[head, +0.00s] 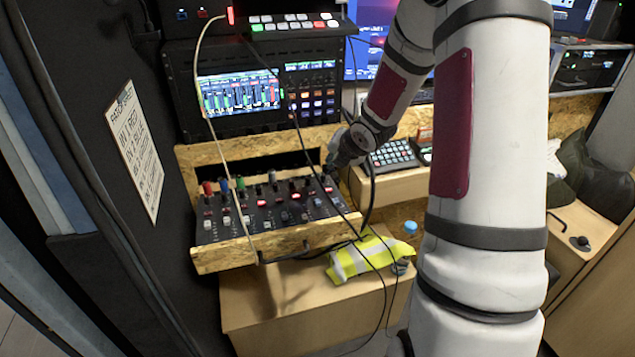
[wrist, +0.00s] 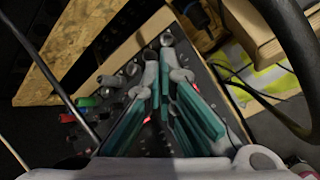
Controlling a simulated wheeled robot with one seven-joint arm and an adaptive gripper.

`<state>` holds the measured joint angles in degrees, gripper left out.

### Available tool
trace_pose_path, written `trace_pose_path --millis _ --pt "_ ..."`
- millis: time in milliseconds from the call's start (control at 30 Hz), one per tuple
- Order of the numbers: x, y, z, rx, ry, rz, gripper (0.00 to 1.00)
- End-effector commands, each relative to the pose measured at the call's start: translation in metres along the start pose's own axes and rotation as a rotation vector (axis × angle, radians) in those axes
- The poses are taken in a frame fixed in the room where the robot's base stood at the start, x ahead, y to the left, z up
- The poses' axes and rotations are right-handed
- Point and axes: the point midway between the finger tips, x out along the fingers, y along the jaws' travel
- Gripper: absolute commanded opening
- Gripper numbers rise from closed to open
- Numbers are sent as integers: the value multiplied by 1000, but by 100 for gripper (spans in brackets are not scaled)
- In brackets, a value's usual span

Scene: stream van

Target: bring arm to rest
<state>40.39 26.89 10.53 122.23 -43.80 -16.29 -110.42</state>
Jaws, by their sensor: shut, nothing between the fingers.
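My gripper (wrist: 168,65) shows in the wrist view with its fingertips close together and nothing between them. In that view it hangs over a dark control panel with knobs. In the head view my white arm with dark red panels crosses the right half, and my gripper (head: 332,168) is at the right end of the mixer panel (head: 262,222), close to its knobs. I cannot tell whether it touches them. The arm hides part of the back desk and the monitor.
A lit screen unit (head: 243,103) and a button panel (head: 290,25) stand above the mixer. Cables hang across its front. A yellow hi-vis vest (head: 362,257) and a blue-capped bottle (head: 410,228) are right of it. A keypad (head: 393,155) sits behind. A dark wall with a sign (head: 136,150) is left.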

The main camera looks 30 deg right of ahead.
Motion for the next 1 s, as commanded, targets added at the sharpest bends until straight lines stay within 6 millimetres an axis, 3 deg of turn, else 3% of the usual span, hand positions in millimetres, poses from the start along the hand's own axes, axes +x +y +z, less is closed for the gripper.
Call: trace_pose_path --millis 233,367,467,667,867,1000 --pt "-1 1 0 3 -1 -1 0" --pt "-18 11 2 62 -10 -24 0" --pt "-51 26 3 183 -29 -66 0" --pt "-140 56 -9 559 -88 -159 0" --pt "-232 73 -41 974 -136 -221 0" --pt "-295 76 -72 1271 -151 -260 0"
